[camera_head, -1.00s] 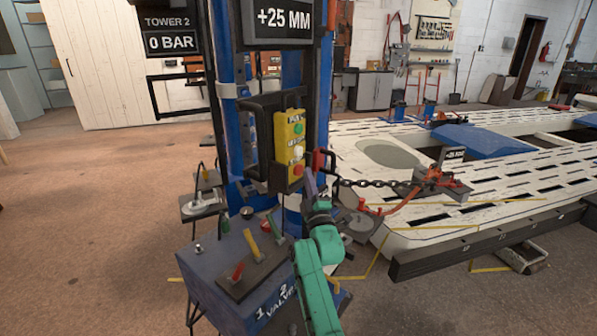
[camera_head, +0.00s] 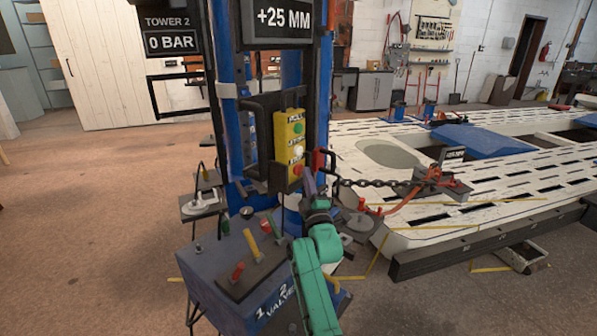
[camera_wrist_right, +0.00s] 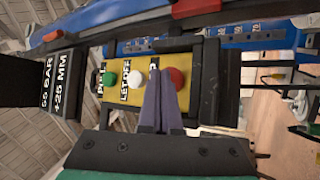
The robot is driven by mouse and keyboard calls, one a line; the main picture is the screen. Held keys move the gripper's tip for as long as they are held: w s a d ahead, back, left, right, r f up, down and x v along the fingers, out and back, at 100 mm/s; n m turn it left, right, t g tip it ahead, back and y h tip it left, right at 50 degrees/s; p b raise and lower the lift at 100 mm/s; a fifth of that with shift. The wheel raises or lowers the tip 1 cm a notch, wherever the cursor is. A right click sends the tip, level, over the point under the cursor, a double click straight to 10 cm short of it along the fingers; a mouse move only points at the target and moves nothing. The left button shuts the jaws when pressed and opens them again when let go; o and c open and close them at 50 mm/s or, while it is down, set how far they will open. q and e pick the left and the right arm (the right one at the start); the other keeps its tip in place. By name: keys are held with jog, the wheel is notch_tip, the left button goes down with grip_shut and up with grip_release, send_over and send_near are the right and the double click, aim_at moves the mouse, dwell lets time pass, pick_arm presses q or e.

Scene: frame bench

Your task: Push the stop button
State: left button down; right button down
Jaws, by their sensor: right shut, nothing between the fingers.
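A yellow control box (camera_head: 289,146) hangs on the blue tower. It carries a green button (camera_head: 297,128), a white button (camera_head: 298,151) and a red button (camera_head: 297,170) at the bottom. The red button (camera_wrist_right: 174,77) also shows in the right wrist view, its near edge partly covered by my fingers; the lettering beside it is mostly hidden. My right gripper (camera_wrist_right: 155,78) is shut and empty, its tips between the white and red buttons in that view. In the head view my right gripper (camera_head: 309,183) is just below the box. Contact cannot be told. My left gripper is out of view.
A dark guard frame (camera_head: 262,115) surrounds the box, with a red-and-black handle (camera_head: 320,160) close on the right. A valve cabinet (camera_head: 215,285) with levers stands below left. A taut-looking chain (camera_head: 372,183) runs right to the white frame bench (camera_head: 400,236).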

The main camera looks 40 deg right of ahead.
jog(key=shift+w, duration=0.25)
jog(key=shift+w+a, duration=0.1)
jog(key=shift+w, duration=0.05)
dwell(0.4)
jog(key=shift+s+p, duration=0.35)
jog(key=shift+s, duration=0.3)
jog(key=shift+d, duration=0.2)
jog(key=s+p, duration=0.1)
jog(key=s, duration=0.1)
jog(key=s+d+p, duration=0.1)
jog(key=s+p, duration=0.1)
jog(key=s, duration=0.1)
jog(key=shift+s+d, duration=0.35)
